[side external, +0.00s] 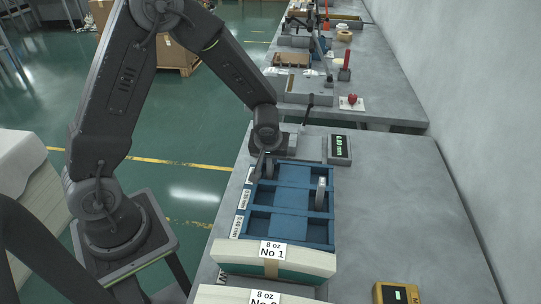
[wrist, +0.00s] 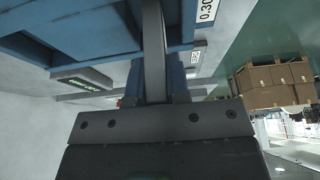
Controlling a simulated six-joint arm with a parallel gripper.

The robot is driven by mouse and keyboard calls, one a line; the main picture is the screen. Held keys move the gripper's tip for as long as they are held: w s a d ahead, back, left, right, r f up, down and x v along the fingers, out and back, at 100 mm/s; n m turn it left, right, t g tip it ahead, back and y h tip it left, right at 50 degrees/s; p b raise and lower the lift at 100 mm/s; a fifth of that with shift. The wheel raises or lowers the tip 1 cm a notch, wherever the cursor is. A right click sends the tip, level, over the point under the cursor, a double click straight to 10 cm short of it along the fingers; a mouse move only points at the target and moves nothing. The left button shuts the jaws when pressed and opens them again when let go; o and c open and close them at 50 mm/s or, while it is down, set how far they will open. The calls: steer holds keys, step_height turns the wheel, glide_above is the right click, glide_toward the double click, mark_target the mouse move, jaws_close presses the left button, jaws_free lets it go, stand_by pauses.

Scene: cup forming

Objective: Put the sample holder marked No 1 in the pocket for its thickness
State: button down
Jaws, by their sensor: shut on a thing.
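My gripper (side external: 263,163) is shut at the far left corner of the blue tray (side external: 287,237). A grey, rounded sample holder (side external: 271,169) stands on edge between its jaws, at or in the far left pocket; I cannot tell whether it touches the pocket floor. Its marking is not readable. In the wrist view a narrow grey upright strip (wrist: 153,48), seen edge-on, runs up from the jaws beside the tray (wrist: 88,28). Thickness labels line the tray's left edge; 0.40 mm is at the near row, and 0.30 shows in the wrist view.
Another grey holder (side external: 321,193) stands in the right column of the tray. A gauge (side external: 339,149) reading 0.00 mm is behind it. Cream stacks, one labelled 8 oz No 1 (side external: 272,249), lie in front. A yellow device (side external: 397,293) is at front right. The bench right of the tray is clear.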

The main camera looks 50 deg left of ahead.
steer(key=shift+f, duration=0.2)
steer(key=c, duration=1.1)
jaws_free()
steer(key=shift+r, duration=0.1)
steer(key=s+d+r+m, duration=0.1)
steer(key=s+r, duration=0.2)
steer(key=r, duration=0.3)
steer(key=s+d+r+m+h, duration=0.1)
steer(key=s+d+r, duration=0.15)
steer(key=r, duration=0.35)
steer(key=s+d+r+m, duration=0.1)
steer(key=s+r, duration=0.3)
steer(key=r, duration=0.3)
steer(key=s+d+r+m+t+h, duration=0.1)
steer(key=s+r+m, duration=0.1)
steer(key=s, duration=0.3)
steer(key=s+d+r+m+t+h, duration=0.1)
steer(key=s+d+r+m, duration=0.1)
steer(key=s+m, duration=0.2)
steer(key=shift+s+r, duration=0.2)
steer(key=shift+s, duration=0.8)
